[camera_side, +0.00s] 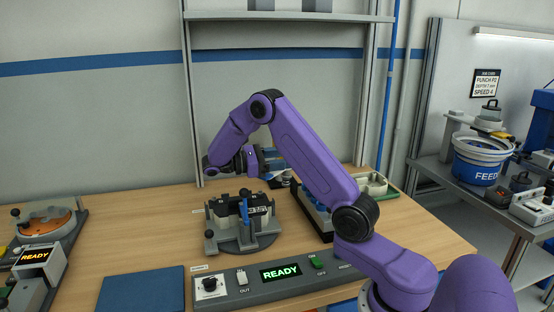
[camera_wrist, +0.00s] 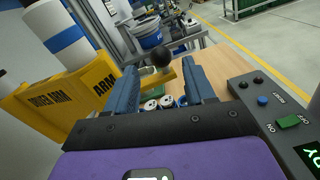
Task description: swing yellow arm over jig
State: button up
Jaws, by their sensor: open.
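A yellow bar runs behind my fingers to a black ball knob (camera_wrist: 162,58). My gripper (camera_wrist: 160,78) is open, and the knob shows between its two blue fingers; I cannot tell how far beyond the tips it is. In the side view my gripper (camera_side: 268,161) is above and behind the jig, and the yellow arm is mostly hidden there. The jig (camera_side: 231,243) is a grey round base with clamps, a black part and a blue handle. I cannot make it out in the wrist view.
A control box reading READY (camera_side: 281,272) runs along the bench front, with a blue mat (camera_side: 142,290) left of it. A left fixture (camera_side: 45,228) has an orange disc. A dark tray lies behind my arm. The blue FEED bowl (camera_side: 479,164) stands on the right-hand table.

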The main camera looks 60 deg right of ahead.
jog(key=shift+v, duration=0.8)
